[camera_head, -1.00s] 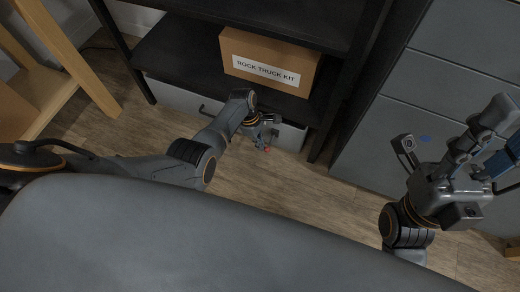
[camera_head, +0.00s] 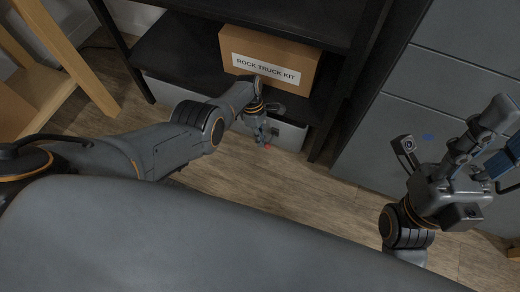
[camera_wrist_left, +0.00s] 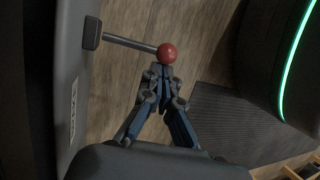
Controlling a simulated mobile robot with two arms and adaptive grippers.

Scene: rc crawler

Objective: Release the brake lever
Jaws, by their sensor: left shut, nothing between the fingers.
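The brake lever (camera_wrist_left: 130,44) is a thin rod with a red ball knob (camera_wrist_left: 167,53) in the left wrist view. It sticks out sideways from a small dark mount (camera_wrist_left: 92,33) on a grey panel. In the head view only a small red spot (camera_head: 267,147) shows by the gripper. My left gripper (camera_wrist_left: 164,72) is shut and empty, its fingertips right at the red knob. I cannot tell whether they touch it. It also shows low in front of the shelf in the head view (camera_head: 266,140). My right gripper (camera_head: 500,120) is at the right, partly cut off; its finger state is unclear.
A cardboard box labelled "ROCK TRUCK KIT" (camera_head: 270,58) sits on the dark shelf (camera_head: 180,55). A grey drawer cabinet (camera_head: 385,120) stands at the right. A wooden frame (camera_head: 65,50) is at the left. The wood floor (camera_head: 310,205) is open between.

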